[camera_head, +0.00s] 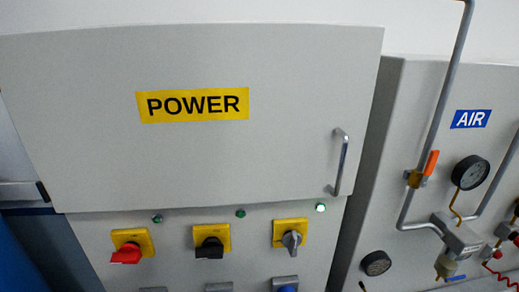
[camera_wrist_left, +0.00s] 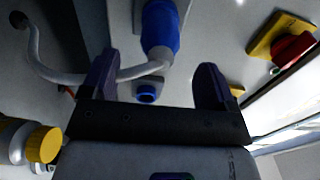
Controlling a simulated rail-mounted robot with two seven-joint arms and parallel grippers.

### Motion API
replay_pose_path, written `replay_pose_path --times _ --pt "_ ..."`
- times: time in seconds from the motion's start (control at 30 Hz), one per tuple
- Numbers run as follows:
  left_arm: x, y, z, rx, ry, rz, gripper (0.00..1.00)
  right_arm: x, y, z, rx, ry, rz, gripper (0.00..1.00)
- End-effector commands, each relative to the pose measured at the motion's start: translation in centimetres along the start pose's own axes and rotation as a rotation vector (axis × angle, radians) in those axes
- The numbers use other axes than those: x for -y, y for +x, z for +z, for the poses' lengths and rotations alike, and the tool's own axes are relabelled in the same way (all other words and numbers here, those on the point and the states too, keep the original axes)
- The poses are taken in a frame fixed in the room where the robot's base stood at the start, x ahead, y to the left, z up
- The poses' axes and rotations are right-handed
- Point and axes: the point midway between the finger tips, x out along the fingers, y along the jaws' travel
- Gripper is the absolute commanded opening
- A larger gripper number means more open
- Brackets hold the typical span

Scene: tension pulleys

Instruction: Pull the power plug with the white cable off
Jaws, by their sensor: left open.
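A blue power plug (camera_wrist_left: 160,28) with a white cable (camera_wrist_left: 133,71) shows at the top middle of the left wrist view, against a light grey panel. The cable leaves the plug's lower end, passes behind one finger and curves up to the upper left. My left gripper (camera_wrist_left: 157,82) is open, its two dark fingers pointing up towards the plug. The plug's body lies beyond the fingertips, and I see no grip on it. In the head view, the plug with the white cable cannot be made out and neither gripper shows.
A blue round fitting (camera_wrist_left: 147,92) sits between the finger bases. A yellow-capped part (camera_wrist_left: 43,143) is at lower left, and a red switch (camera_wrist_left: 293,48) at upper right. In the head view, the POWER cabinet (camera_head: 100,70) has a handle (camera_head: 340,163); AIR piping (camera_head: 435,120) stands right.

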Motion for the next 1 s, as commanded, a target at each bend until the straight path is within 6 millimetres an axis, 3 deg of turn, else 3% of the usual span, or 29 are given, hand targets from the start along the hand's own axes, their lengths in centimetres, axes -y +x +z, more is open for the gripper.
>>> replay_pose_path --times 0.5,1.0 --pt "0.0 6.1 0.0 0.001 0.000 -0.001 0.81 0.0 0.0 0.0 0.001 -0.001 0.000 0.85" --pt "-0.1 7.9 0.2 0.006 -0.001 0.001 0.81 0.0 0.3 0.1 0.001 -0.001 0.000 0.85"
